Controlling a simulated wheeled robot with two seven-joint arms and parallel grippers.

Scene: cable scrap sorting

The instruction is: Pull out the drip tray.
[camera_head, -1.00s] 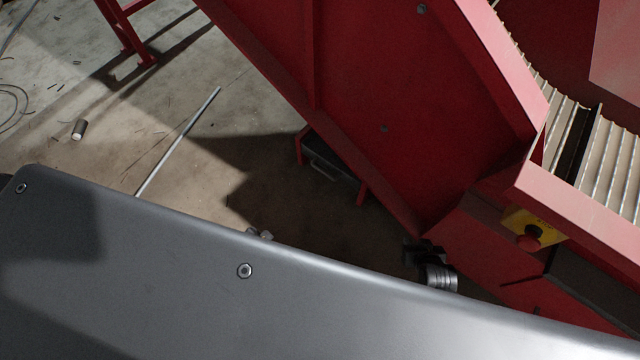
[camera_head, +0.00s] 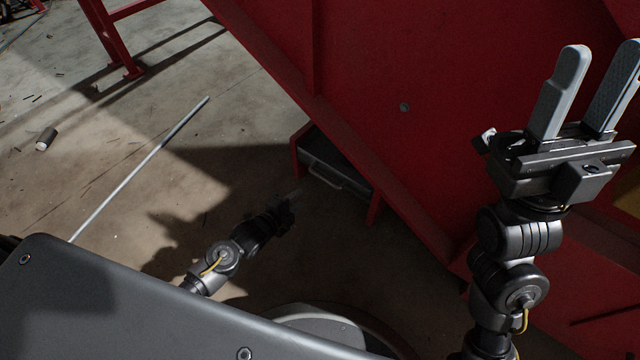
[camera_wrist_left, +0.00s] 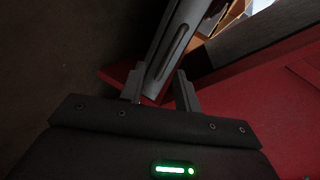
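The drip tray (camera_head: 350,174) is a dark, shallow tray low under the red machine, with a pale bar handle (camera_head: 324,178) on its front. My left gripper (camera_head: 291,198) is down near the floor, a little in front of and below the handle; its fingers are dark and hard to make out there. In the left wrist view the two fingers (camera_wrist_left: 160,84) stand apart, with the grey tray front and its long handle (camera_wrist_left: 179,46) just beyond and between them. I cannot tell whether they touch it. My right gripper (camera_head: 588,92) is raised at the right, open and empty.
The red machine's side wall (camera_head: 400,60) rises above the tray, with a red leg (camera_head: 375,208) at the tray's right. A thin metal rod (camera_head: 140,168) and a small cylinder (camera_head: 46,139) lie on the concrete floor at left. Floor in front of the tray is otherwise clear.

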